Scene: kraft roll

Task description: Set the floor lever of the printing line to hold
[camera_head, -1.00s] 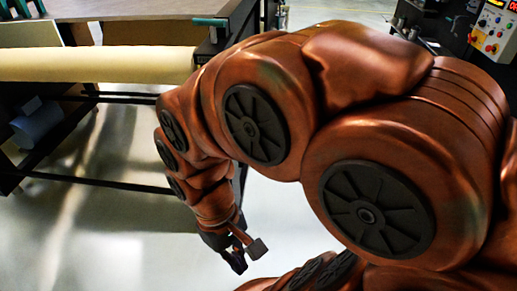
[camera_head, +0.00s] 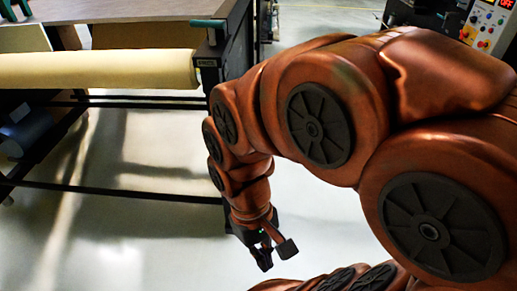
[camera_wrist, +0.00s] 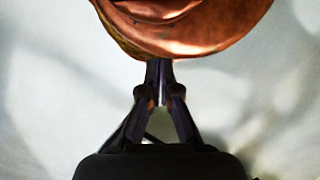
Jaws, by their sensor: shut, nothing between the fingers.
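I cannot make out the floor lever in either view. My gripper (camera_head: 265,262) hangs low over the pale floor in the head view, to the right of the black frame's leg, pointing down. In the wrist view my gripper (camera_wrist: 161,70) has its dark fingers together at the tips, with nothing between them. A rounded copper part of my own body fills the top of that view, just beyond the fingertips.
A long kraft roll (camera_head: 100,70) lies across a black frame (camera_head: 110,192) at the left, under a grey tabletop (camera_head: 150,10). A control panel (camera_head: 485,27) with coloured buttons stands at the upper right. Pale floor (camera_head: 140,230) lies open at lower left.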

